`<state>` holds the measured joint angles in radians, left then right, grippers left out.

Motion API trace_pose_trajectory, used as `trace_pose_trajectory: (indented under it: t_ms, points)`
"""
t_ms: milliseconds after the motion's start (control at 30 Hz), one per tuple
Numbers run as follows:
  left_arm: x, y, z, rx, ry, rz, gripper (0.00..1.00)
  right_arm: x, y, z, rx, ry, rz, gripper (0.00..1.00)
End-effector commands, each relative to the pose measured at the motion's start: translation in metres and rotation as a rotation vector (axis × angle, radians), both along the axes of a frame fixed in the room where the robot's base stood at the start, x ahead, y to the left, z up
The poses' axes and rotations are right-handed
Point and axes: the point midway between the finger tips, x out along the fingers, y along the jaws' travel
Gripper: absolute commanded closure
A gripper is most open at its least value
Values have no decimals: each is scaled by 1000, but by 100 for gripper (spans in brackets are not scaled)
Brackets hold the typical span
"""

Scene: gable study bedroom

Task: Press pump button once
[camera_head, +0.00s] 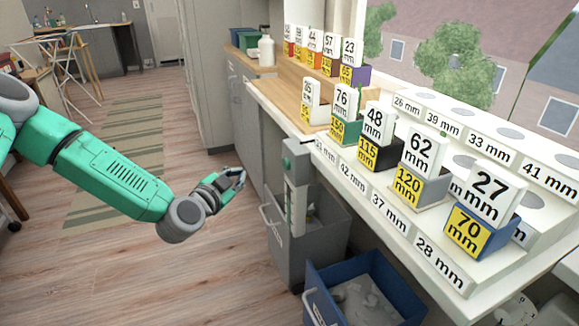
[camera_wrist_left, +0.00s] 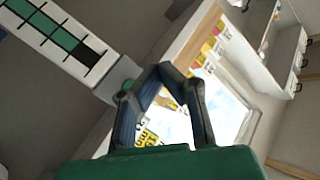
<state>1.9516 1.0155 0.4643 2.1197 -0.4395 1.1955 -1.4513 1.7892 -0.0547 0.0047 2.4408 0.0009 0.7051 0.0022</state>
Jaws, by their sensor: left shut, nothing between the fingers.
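A grey block (camera_head: 296,155) on top of a pale upright column (camera_head: 296,205) stands at the counter's front edge. In the left wrist view, a column (camera_wrist_left: 58,40) with green and white segments ends in a grey block (camera_wrist_left: 118,78). A small green button (camera_wrist_left: 127,86) sits on that block, close beside my fingers. My left gripper (camera_head: 240,177) is shut and empty, left of the column and apart from it in the head view. Its dark fingers (camera_wrist_left: 165,75) also show in the wrist view. I cannot tell whether they touch the button. My right gripper is out of view.
The stepped white counter (camera_head: 480,285) holds several bins with number cards, such as a blue bin (camera_head: 490,240). A grey crate (camera_head: 330,245) and a blue crate (camera_head: 320,285) are below. A white bottle (camera_head: 266,52) stands farther back.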

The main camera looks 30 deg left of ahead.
Motion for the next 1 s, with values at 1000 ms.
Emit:
trace_pose_trajectory:
  t_ms: [1000]
  points:
    - [65,-56,-1,-3,3,-2,100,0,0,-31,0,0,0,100]
